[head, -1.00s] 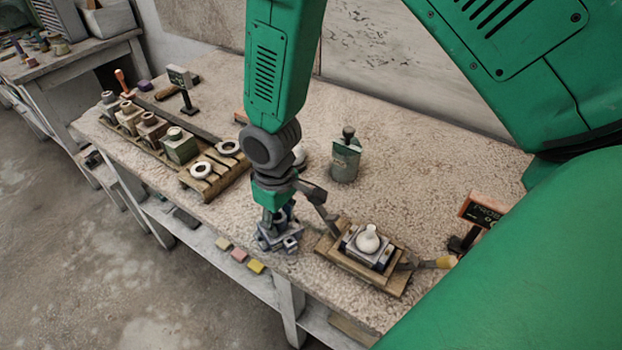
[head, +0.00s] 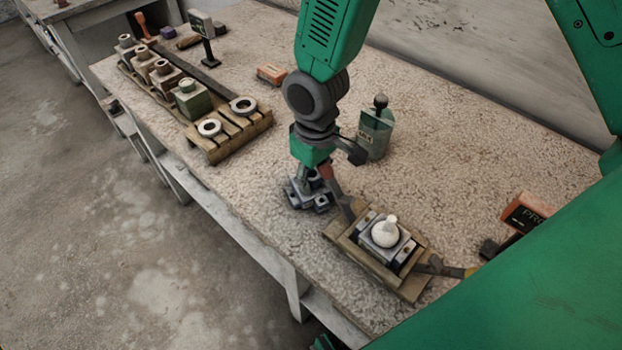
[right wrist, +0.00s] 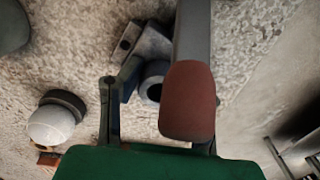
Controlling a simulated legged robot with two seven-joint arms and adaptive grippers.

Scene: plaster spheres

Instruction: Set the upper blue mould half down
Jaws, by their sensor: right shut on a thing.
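My right gripper (head: 314,178) points down near the table's front edge, shut on the upper blue mould half (head: 310,200). The half is a small blue-grey block at the tabletop; I cannot tell whether it rests fully on it. In the right wrist view the half (right wrist: 150,52) shows partly behind the fingers (right wrist: 150,105), one with a dark red pad. The lower mould half (head: 402,259) sits to the right in a wooden tray (head: 408,288), with a white plaster sphere with a stub (head: 384,234) in it. My left gripper is out of view.
A green canister (head: 374,133) stands behind the gripper. A pallet (head: 250,128) holds two rings, beside a row of mould blocks (head: 190,98). An orange-framed sign (head: 526,213) and a tool with a yellow handle (head: 455,271) are right. A white ball (right wrist: 50,125) shows in the wrist view.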

